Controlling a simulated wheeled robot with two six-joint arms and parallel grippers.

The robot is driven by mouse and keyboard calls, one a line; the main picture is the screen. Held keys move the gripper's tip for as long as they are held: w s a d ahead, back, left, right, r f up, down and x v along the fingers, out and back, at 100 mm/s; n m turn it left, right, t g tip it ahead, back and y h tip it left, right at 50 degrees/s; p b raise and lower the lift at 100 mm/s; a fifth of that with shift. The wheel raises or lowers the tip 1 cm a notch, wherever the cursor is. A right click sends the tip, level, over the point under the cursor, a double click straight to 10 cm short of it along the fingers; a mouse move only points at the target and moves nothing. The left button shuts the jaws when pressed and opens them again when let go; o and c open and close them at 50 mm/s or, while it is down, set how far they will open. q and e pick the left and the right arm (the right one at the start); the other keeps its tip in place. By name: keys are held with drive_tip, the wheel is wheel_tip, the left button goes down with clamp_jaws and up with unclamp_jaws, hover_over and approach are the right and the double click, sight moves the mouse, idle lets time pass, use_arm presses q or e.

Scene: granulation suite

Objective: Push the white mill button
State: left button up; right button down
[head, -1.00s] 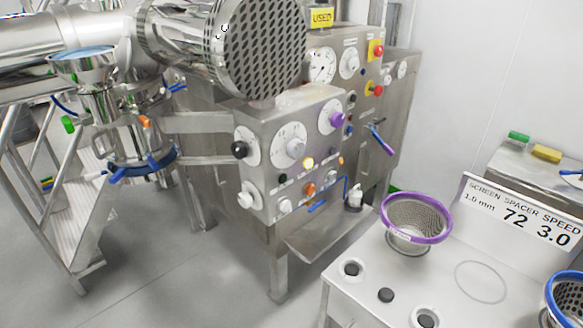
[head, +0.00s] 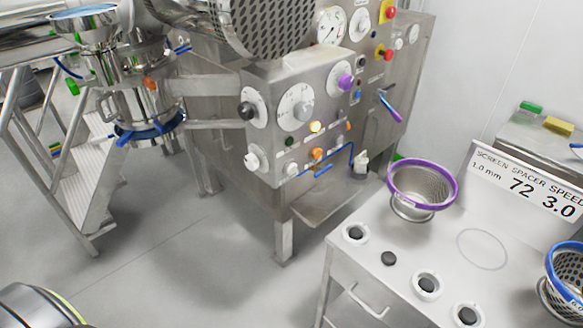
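The mill's steel control panel (head: 272,92) stands at the centre of the head view. A small pale cream-white round button (head: 316,127) sits on its front face, below the large white dial (head: 297,108) and above an orange button (head: 317,154). It is small, and I cannot tell whether it is pressed. White knobs also show low on the panel, one at the left (head: 252,160) and one near the bottom (head: 292,169). Neither of my grippers is in view, and nothing covers the pale button.
A white-topped bench (head: 345,262) with a purple-rimmed screen (head: 423,184) stands at right, close to the panel. A stair (head: 90,200) and a steel vessel (head: 140,90) are at left. Grey floor (head: 190,270) is open in front. A rounded metallic part enters at bottom left.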

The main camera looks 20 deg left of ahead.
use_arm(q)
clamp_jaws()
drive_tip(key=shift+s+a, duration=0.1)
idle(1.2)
